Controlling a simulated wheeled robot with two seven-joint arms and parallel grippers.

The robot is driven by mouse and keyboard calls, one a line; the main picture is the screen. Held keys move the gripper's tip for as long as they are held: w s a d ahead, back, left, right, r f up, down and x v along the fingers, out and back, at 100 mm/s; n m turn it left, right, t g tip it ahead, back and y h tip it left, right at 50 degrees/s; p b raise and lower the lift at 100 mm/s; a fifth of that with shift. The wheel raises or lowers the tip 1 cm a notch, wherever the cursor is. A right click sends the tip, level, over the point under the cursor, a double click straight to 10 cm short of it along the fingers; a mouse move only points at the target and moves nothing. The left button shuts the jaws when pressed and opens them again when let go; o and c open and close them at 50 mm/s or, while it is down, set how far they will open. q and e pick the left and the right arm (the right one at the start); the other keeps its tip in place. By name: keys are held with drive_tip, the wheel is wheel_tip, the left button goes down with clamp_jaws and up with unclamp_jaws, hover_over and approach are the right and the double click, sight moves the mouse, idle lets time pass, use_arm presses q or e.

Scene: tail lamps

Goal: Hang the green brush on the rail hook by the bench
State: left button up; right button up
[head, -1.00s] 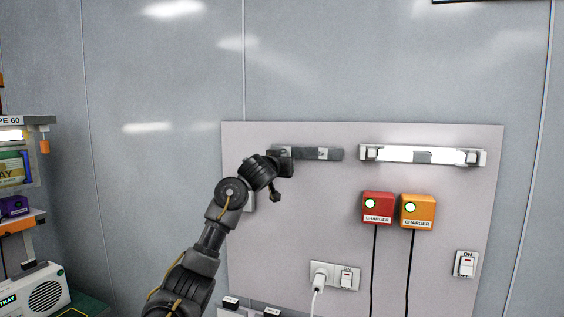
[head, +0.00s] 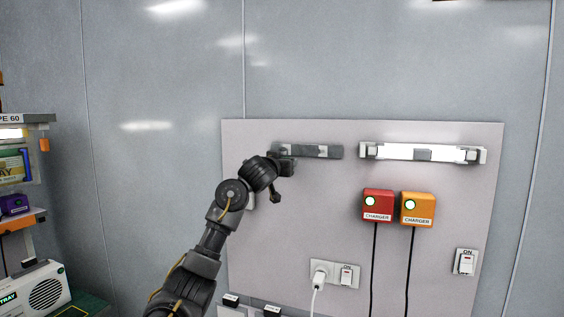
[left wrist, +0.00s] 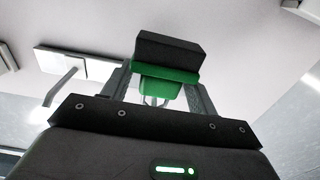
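In the left wrist view the green brush (left wrist: 166,82) sits between the two fingers of my left gripper (left wrist: 160,95), which touch its sides. A dark block (left wrist: 170,48) sits on its far side. In the head view my left gripper (head: 286,162) is up at the wall board, at the left end of a dark grey rail (head: 332,152); the brush cannot be made out there. The gripper covers part of the rail. I cannot clearly make out a hook or whether the brush touches one. My right gripper is not in view.
The pale wall board (head: 300,230) also carries a lit white lamp bar (head: 420,154), a red charger (head: 378,205), an orange charger (head: 417,210) with hanging cables, a socket with a plug (head: 322,275) and a switch (head: 465,263). A shelf stands at the left.

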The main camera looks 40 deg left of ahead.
use_arm(q)
drive_tip(key=shift+o, duration=0.4)
drive_tip(key=shift+r, duration=0.1)
drive_tip(key=shift+s, duration=0.1)
drive_tip(key=shift+s+d, duration=0.15)
drive_tip(key=shift+s, duration=0.1)
drive_tip(key=b+v, duration=0.2)
drive_tip(key=v, duration=0.8)
